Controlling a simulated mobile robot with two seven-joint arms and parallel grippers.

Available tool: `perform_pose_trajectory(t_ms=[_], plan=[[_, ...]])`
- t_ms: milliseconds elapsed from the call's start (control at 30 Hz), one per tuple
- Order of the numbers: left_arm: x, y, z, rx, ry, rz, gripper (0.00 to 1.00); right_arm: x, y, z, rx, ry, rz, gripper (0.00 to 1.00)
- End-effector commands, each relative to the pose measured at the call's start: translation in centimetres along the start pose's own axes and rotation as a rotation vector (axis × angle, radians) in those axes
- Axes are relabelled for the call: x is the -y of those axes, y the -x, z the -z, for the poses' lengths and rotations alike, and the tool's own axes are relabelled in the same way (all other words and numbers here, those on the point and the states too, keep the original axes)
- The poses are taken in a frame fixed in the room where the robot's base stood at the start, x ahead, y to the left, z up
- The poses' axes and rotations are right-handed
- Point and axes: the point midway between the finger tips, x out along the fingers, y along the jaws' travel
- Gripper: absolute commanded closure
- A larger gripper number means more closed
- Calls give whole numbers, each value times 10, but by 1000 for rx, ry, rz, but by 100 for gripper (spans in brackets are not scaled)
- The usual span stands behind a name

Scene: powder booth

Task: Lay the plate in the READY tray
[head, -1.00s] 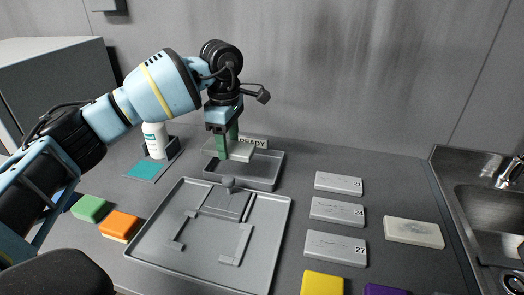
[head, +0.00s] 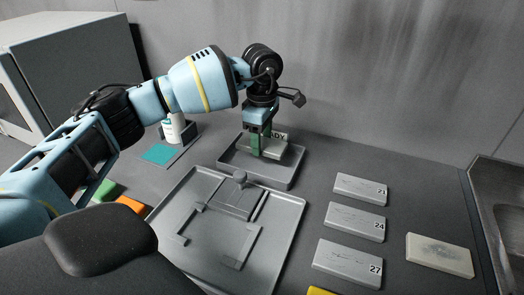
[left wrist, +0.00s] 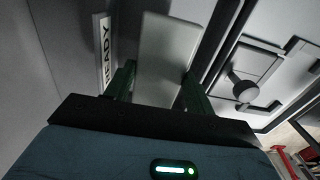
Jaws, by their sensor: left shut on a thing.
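The plate (head: 273,151) is a thin, pale grey slab. My left gripper (head: 263,155) points down with its green fingers shut on it. In the head view the plate is over the back part of the grey READY tray (head: 263,180), within its outline; I cannot tell whether it touches the floor. The READY label (head: 281,136) stands at the tray's back, partly hidden by the gripper. In the left wrist view the plate (left wrist: 168,50) sits between the fingers of the left gripper (left wrist: 158,76), beside the READY label (left wrist: 105,52). My right gripper is not in view.
A larger grey tray (head: 283,248) with raised brackets and a knob (head: 240,177) lies in front. Numbered plates (head: 353,222) and a pale slab (head: 440,255) lie to the right. A white bottle (head: 174,129) and a teal cloth (head: 159,154) are left of the READY tray.

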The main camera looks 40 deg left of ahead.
Motion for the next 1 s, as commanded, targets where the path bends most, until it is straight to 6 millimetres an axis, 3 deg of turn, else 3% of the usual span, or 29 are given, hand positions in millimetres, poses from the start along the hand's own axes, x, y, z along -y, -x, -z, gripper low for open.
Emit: perform_pose_trajectory(t_ms=[267, 567, 933, 967, 1000], plan=[[0, -6, 0, 1, 0, -2, 81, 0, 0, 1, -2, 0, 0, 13], [0, -40, 0, 0, 1, -2, 81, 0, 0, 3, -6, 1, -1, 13], [0, -44, 0, 2, 0, -2, 81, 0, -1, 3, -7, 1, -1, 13], [0, -44, 0, 1, 0, -1, 43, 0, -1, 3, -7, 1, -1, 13], [0, -44, 0, 1, 0, -1, 38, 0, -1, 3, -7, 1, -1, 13]])
